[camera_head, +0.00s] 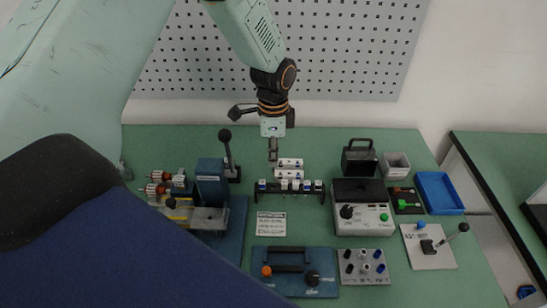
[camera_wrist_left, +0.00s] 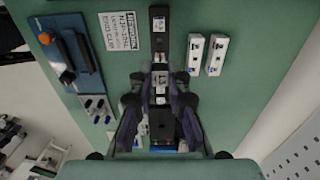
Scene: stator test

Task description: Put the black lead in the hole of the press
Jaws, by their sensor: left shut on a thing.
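My left gripper (camera_head: 273,150) points down near the white blocks (camera_head: 289,163), behind a black rack (camera_head: 318,193). A blue machine (camera_head: 211,180) with a black-knobbed lever stands at the left and looks like the press. I cannot make out its hole. I cannot pick out the black lead for certain. My right gripper is not in view.
A sign (camera_head: 272,224) and a blue panel (camera_head: 318,288) lie in front of the rack. A control box (camera_head: 374,223), a grey knob box (camera_head: 364,267), a blue tray (camera_head: 439,193) and a lever plate (camera_head: 442,258) stand right. A perforated wall panel (camera_head: 350,50) is behind.

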